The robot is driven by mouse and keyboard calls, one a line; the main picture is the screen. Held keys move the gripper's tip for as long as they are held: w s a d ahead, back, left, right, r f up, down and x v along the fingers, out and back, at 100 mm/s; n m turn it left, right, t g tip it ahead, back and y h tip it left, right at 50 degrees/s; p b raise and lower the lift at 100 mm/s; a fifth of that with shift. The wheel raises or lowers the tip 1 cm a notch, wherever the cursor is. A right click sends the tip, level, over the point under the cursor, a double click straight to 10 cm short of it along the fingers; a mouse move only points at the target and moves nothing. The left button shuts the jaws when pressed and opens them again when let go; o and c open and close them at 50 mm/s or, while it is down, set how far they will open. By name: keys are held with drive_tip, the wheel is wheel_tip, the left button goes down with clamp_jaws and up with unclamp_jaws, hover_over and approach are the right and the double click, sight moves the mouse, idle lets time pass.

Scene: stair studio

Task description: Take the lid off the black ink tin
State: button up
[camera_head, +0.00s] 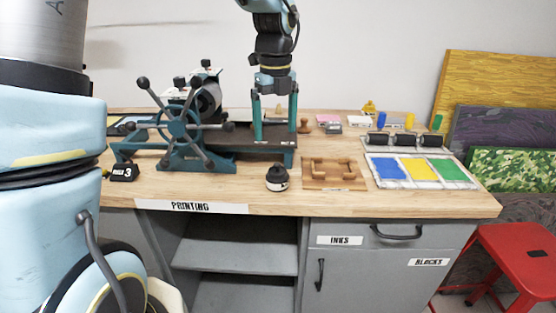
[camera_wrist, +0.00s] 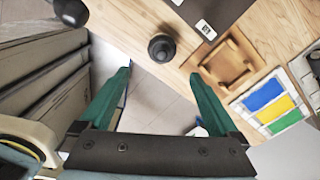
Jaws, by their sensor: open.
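The black ink tin (camera_head: 277,178) stands upright near the front edge of the wooden bench, right of the press. It has a dark lid with a knob on top and a pale band around its body. The lid is on it. My gripper (camera_head: 275,139) is open and empty, with its teal fingers pointing down above and behind the tin in the head view. In the wrist view the tin (camera_wrist: 162,47) shows from above, beyond the gap between my fingertips (camera_wrist: 160,76), not touching them.
The press (camera_head: 180,125), with its spoked wheel, stands left of the tin. A wooden tray (camera_head: 333,185) lies close to the tin's right. Further right are a paint palette (camera_head: 420,184) and rollers (camera_head: 405,139). A black tape-like block (camera_head: 124,172) sits at the left. The bench just around the tin's front is clear.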

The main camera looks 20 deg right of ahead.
sight(277, 168)
drive_tip(key=f+p, duration=0.1)
drive_tip(key=f, duration=0.4)
drive_tip(key=f+p, duration=0.1)
drive_tip(key=f, duration=0.4)
drive_tip(key=shift+w+d+f, duration=0.1)
drive_tip(key=shift+d+f, duration=0.1)
drive_tip(key=shift+f, duration=0.05)
drive_tip(key=shift+c, duration=0.4)
drive_tip(key=c, duration=1.4)
